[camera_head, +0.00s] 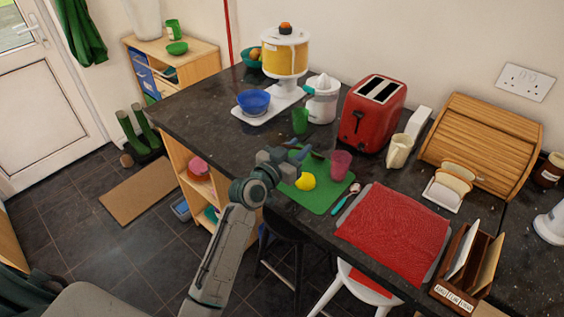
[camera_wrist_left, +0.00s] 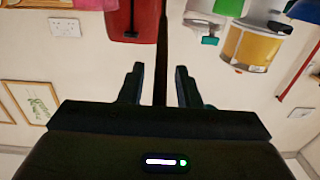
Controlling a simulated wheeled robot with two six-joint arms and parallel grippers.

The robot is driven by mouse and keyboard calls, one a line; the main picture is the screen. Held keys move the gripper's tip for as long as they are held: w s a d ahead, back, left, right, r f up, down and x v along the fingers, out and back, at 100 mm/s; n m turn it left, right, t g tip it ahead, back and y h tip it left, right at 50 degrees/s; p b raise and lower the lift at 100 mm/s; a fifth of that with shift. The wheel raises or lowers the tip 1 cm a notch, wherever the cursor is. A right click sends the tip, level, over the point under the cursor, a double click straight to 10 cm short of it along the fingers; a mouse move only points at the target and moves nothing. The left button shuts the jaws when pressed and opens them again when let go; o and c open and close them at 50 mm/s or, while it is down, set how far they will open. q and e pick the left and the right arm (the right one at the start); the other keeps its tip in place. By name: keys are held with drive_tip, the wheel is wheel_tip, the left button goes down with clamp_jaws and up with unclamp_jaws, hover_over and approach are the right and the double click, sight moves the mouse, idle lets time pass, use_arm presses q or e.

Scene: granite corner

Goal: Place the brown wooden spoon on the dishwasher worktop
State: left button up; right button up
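I cannot clearly make out a brown wooden spoon in either view. A thin dark stick-like thing (camera_wrist_left: 161,45) runs up between the fingers of my left gripper (camera_wrist_left: 160,82) in the left wrist view; I cannot tell what it is. Pale gaps show between it and both fingers, so the gripper looks open. In the head view my left gripper (camera_head: 296,153) is over the dark worktop (camera_head: 205,112), at the far left of the green board (camera_head: 322,200). The worktop may be the one over the dishwasher; no dishwasher front shows. My right gripper is out of view.
A lemon (camera_head: 306,181) and a pink cup (camera_head: 340,165) are at the green board. A green cup (camera_head: 300,121), red toaster (camera_head: 371,116), cream jug (camera_head: 398,151) and red mat (camera_head: 395,232) stand around. Bare worktop lies left of the gripper.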

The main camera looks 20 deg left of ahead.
use_arm(q)
drive_tip(key=b+v, duration=0.2)
drive_tip(key=v, duration=0.8)
drive_tip(key=shift+o, duration=0.5)
drive_tip(key=shift+s, duration=0.1)
